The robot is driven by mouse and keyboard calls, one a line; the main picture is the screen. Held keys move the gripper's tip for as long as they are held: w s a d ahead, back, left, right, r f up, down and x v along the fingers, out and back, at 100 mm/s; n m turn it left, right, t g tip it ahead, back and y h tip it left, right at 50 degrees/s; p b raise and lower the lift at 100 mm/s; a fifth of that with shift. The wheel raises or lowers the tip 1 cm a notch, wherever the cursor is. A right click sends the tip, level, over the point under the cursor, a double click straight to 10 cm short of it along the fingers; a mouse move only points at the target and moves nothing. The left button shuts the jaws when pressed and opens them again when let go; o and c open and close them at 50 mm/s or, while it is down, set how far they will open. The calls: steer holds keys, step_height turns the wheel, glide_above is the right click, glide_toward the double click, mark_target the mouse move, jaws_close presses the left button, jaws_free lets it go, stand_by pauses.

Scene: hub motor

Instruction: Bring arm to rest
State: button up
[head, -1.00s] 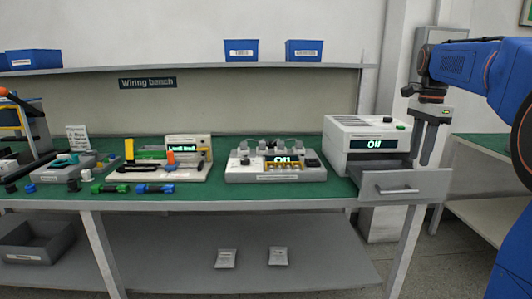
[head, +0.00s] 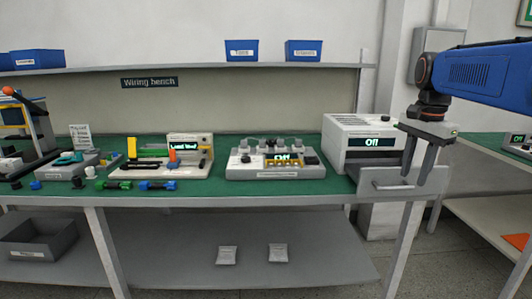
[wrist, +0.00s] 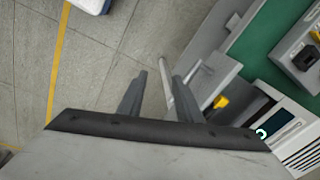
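In the wrist view the fingers (wrist: 160,85) stand apart over the floor beside the drawer. A yellow item (wrist: 221,102) shows by the drawer, partly hidden.
The green-topped bench (head: 220,187) carries a second "Off" device (head: 275,165), a display fixture (head: 180,160) and several small parts on the left. A second bench (head: 485,150) stands at the right. Blue bins (head: 303,50) sit on the shelf above. Floor is clear between the benches.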

steer(key=s+a+f+n+t, duration=0.1)
steer(key=s+a+f+n, duration=0.2)
steer(key=s+f, duration=0.3)
steer(key=s+a+f+n+t, duration=0.1)
steer(key=s+a+f+n, duration=0.2)
steer(key=s+f+n, duration=0.3)
steer(key=s+a+f+n+t, duration=0.1)
steer(key=s+a+f+n, duration=0.3)
steer(key=s+f, duration=0.4)
steer(key=s, duration=0.4)
steer(key=shift+t, duration=0.3)
steer(key=shift+s, duration=0.1)
steer(key=shift+c, duration=0.6)
